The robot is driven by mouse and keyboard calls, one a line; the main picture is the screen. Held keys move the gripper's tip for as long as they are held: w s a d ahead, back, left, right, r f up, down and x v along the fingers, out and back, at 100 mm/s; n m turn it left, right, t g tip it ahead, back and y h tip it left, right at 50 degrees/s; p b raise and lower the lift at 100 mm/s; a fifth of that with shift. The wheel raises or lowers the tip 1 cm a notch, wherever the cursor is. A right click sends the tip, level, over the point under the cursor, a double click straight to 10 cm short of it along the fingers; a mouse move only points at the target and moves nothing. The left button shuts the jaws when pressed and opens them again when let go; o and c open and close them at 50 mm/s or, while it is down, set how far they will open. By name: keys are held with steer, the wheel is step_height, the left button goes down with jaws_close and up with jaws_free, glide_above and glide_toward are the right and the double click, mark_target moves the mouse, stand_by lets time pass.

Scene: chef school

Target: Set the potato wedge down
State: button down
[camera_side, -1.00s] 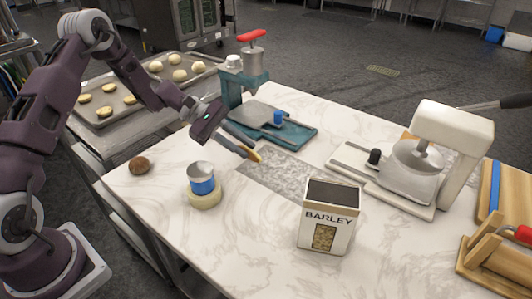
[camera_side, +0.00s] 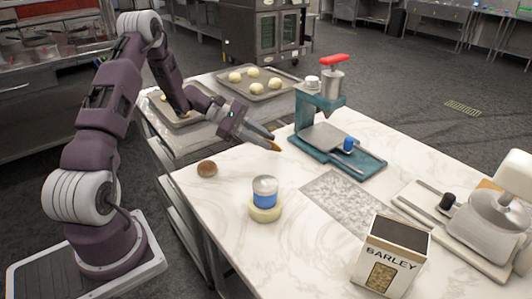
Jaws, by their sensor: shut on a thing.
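My gripper (camera_side: 266,137) is in the upper middle of the side view, above the back left part of the marble table. Its long dark fingers are shut on the potato wedge (camera_side: 274,146), a small yellow-brown piece at the fingertips. The fingers hide most of the wedge. The wedge appears to be held above the tabletop, though its exact height is hard to tell.
A blue-banded can (camera_side: 265,191) sits on a pale yellow ring (camera_side: 265,211). A round brown item (camera_side: 207,168) lies left of it. A teal press (camera_side: 320,110) stands behind, a speckled grey mat (camera_side: 345,202) to the right, and a barley box (camera_side: 390,258) in front. Bare marble lies between.

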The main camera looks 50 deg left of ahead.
mark_target(264, 160)
step_height(264, 160, down, 4)
steer(key=shift+f, duration=0.1)
steer(key=c, duration=1.3)
jaws_free()
steer(key=shift+f, duration=0.1)
